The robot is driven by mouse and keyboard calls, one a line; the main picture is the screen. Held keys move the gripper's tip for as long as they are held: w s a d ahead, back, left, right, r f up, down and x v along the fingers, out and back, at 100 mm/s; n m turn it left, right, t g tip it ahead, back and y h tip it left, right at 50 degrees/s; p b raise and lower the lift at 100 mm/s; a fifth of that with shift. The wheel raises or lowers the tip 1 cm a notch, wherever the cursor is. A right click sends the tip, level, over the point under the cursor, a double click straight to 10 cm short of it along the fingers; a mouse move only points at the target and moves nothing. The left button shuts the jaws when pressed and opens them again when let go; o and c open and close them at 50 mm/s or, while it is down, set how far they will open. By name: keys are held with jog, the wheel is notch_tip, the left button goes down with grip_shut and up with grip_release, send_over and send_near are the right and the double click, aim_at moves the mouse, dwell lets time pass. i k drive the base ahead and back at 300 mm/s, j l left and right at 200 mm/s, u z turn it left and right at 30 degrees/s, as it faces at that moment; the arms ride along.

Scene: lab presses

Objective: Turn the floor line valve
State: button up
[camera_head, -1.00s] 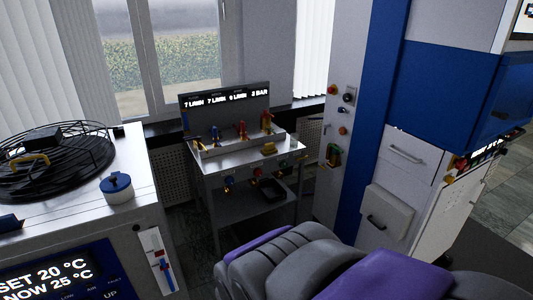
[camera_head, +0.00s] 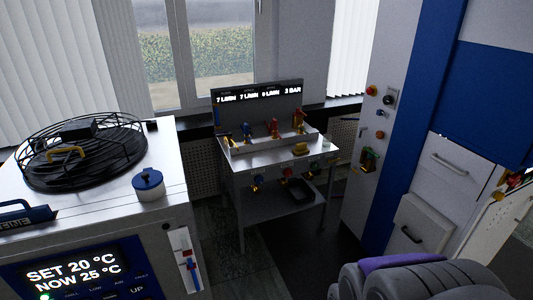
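A small metal bench (camera_head: 275,150) stands below the window. On its top are several coloured valves or taps, among them a blue one (camera_head: 247,131), a red one (camera_head: 273,127) and an orange-red one (camera_head: 298,120). More coloured fittings, including a yellow one (camera_head: 257,181), sit under its front edge. I cannot tell which is the floor line valve; the labels are too small to read. The display panel (camera_head: 258,94) behind them appears to read 7, 7 and 0 L/MIN and 3 BAR. My gripper is not in view.
At left stands a white cabinet (camera_head: 185,165) with a black fan guard (camera_head: 82,155), a blue-lidded pot (camera_head: 148,186) and a temperature screen (camera_head: 75,272). A grey and blue cabinet (camera_head: 425,170) stands at right. Dark floor (camera_head: 285,250) lies open before the bench.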

aim_at(259, 179)
jog(key=i+l+u, duration=0.15)
jog(key=i+l, duration=0.3)
jog(key=i+l+u, duration=0.15)
jog(key=i+l, duration=0.4)
jog(key=i+l+u, duration=0.2)
jog(key=i+l, duration=0.35)
jog(key=i+l+u, duration=0.15)
jog(key=i+l, duration=0.3)
jog(key=l, duration=0.25)
